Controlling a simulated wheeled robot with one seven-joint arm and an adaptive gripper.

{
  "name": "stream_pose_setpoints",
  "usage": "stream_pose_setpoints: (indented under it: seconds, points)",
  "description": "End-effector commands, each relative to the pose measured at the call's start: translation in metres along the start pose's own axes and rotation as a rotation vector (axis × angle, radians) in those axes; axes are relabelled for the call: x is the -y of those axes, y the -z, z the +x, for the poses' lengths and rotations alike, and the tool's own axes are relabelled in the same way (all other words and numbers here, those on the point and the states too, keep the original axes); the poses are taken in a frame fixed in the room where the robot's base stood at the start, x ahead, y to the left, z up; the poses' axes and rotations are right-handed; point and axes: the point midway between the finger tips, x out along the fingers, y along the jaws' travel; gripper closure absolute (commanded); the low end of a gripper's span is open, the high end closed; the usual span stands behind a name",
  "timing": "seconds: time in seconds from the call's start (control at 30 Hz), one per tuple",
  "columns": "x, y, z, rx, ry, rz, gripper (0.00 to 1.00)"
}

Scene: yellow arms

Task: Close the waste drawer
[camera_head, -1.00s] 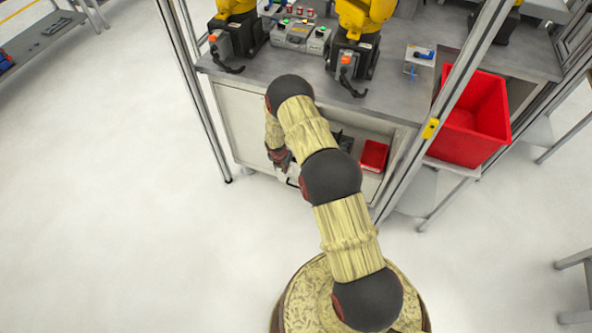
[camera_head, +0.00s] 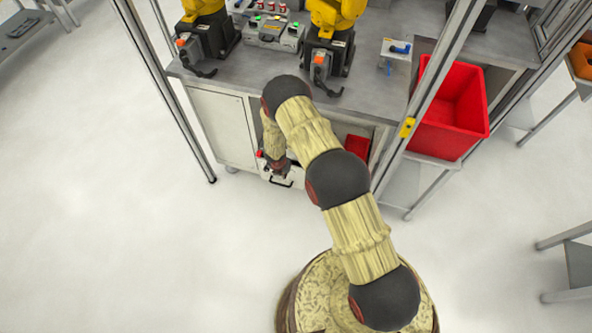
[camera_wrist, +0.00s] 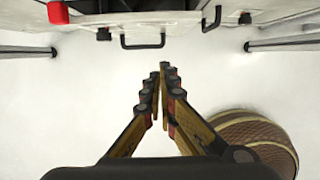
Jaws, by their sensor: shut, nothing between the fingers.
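The waste drawer is at the low front of the workbench. Its pale front (camera_head: 270,178) shows a dark handle (camera_head: 284,183), partly behind my arm. In the wrist view a pale front (camera_wrist: 190,25) crosses the top, with its black handle (camera_wrist: 142,45) facing me. My gripper (camera_head: 281,173) is low at that front, partly hidden by my wrist. In the wrist view my gripper (camera_wrist: 160,70) is shut and empty, fingertips just below the handle in the picture. I cannot tell whether they touch the front, or how far the drawer stands out.
A red tray (camera_head: 357,145) lies in the open cabinet right of my arm. A large red bin (camera_head: 440,140) stands to the right behind a metal post. Yellow robot arms (camera_head: 328,18) stand on the grey worktop (camera_head: 370,95). The floor left and in front is clear.

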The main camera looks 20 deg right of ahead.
Motion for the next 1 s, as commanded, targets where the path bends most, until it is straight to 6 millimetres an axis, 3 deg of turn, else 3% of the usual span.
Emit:
stream_pose_setpoints:
  seconds: [0.17, 0.7, 1.0]
  points:
    - [0.001, 0.000, 0.012, -0.001, 0.001, 0.021, 1.00]
    - [0.001, 0.000, 0.107, 0.000, 0.000, 0.021, 1.00]
    - [0.001, -0.030, 0.108, 0.001, 0.000, 0.023, 1.00]
